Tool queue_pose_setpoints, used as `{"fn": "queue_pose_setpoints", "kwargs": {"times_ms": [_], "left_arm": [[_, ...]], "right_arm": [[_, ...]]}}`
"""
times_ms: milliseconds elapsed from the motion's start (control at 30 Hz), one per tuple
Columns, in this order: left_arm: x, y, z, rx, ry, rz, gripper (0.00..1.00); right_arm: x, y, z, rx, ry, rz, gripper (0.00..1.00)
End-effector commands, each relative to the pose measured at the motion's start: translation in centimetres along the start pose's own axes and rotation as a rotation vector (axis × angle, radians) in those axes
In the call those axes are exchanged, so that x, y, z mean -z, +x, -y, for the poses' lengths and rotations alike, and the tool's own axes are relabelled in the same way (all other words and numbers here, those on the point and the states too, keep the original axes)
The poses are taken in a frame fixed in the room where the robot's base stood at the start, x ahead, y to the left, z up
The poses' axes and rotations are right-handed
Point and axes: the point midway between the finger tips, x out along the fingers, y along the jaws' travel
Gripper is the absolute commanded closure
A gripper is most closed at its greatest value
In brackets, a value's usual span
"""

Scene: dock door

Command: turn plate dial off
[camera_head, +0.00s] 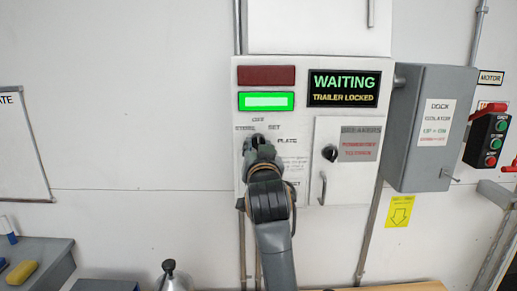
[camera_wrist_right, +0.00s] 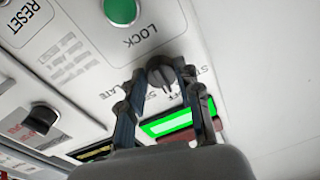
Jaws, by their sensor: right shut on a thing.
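The plate dial (camera_wrist_right: 160,76) is a dark round knob on the white control panel (camera_head: 300,112), among the STORE, OFF, SET and PLATE labels. In the head view my right gripper (camera_head: 258,147) covers most of it. In the right wrist view the gripper's two fingers are on either side of the knob, shut on it. I cannot clearly tell which label the dial points to. My left gripper is not in view.
Above the dial are a dark red lamp (camera_head: 266,75) and a lit green lamp (camera_head: 266,101). A display (camera_head: 344,88) reads WAITING, TRAILER LOCKED. To the right are a breaker cover (camera_head: 325,133) with a black knob and handle, and a grey isolator box (camera_head: 432,125).

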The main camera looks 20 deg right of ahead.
Motion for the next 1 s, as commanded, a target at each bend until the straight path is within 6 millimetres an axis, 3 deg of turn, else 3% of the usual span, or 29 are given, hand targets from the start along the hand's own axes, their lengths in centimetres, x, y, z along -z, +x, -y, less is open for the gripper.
{"fn": "queue_pose_setpoints", "kwargs": {"times_ms": [167,200,300,667,1000], "left_arm": [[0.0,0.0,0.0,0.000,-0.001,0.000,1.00],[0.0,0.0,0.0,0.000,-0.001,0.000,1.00],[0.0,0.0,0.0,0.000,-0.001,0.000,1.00],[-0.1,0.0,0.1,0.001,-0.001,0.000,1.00],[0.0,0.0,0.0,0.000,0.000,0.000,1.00]], "right_arm": [[0.0,0.0,0.0,0.000,0.000,0.001,0.98],[0.0,0.0,0.0,0.000,0.000,0.001,0.58],[0.0,0.0,0.0,0.000,0.000,0.001,0.43],[0.6,0.0,0.1,0.000,0.000,-0.002,0.43],[6.7,0.4,1.4,0.002,0.002,-0.004,0.43]]}}
